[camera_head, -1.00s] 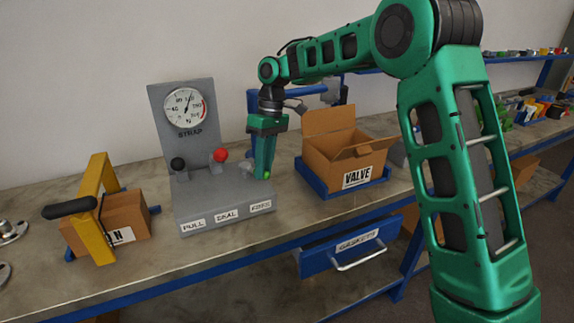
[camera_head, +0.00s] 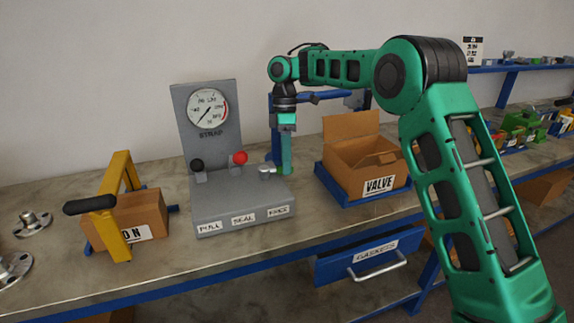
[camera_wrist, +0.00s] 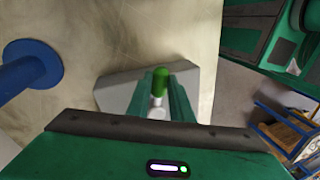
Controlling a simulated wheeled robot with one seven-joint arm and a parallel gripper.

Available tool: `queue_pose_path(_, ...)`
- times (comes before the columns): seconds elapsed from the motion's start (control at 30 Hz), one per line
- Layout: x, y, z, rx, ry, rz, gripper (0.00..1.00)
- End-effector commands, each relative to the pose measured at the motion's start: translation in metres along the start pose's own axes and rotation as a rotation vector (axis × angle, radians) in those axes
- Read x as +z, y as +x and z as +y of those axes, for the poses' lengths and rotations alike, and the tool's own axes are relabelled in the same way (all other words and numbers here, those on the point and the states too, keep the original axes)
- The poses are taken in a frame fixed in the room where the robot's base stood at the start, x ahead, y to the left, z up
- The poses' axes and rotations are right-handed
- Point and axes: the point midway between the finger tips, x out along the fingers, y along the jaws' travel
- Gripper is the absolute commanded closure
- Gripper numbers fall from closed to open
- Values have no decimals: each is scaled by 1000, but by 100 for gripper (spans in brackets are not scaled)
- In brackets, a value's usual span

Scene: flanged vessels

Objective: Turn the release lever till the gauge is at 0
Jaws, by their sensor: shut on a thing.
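The grey strap unit (camera_head: 238,203) stands on the bench with three labelled levers. The release lever (camera_head: 266,172) is the right one, with a silver hub and a green knob (camera_wrist: 163,82). My gripper (camera_head: 285,170) points down at the unit's right end. In the wrist view its fingers (camera_wrist: 161,92) are shut on the green knob, one on each side; in the head view they hide the knob. The round white gauge (camera_head: 207,109) is on the unit's upright panel. Its thin needle lies on a slant, and its exact reading is too small to tell.
A black-knobbed lever (camera_head: 197,165) and a red-knobbed lever (camera_head: 239,159) stand left of the release lever. An open carton marked VALVE (camera_head: 345,177) stands close on the right. A yellow handled frame (camera_head: 116,205) stands around a carton at left. A GASKETS drawer (camera_head: 330,262) is below.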

Motion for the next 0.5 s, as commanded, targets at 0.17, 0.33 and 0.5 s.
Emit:
queue_pose_path(0.17,4,-4,5,10,-11,-4,100)
queue_pose_path(0.33,4,-5,6,11,-16,-4,100)
queue_pose_path(0.5,4,-5,6,12,-16,-3,100)
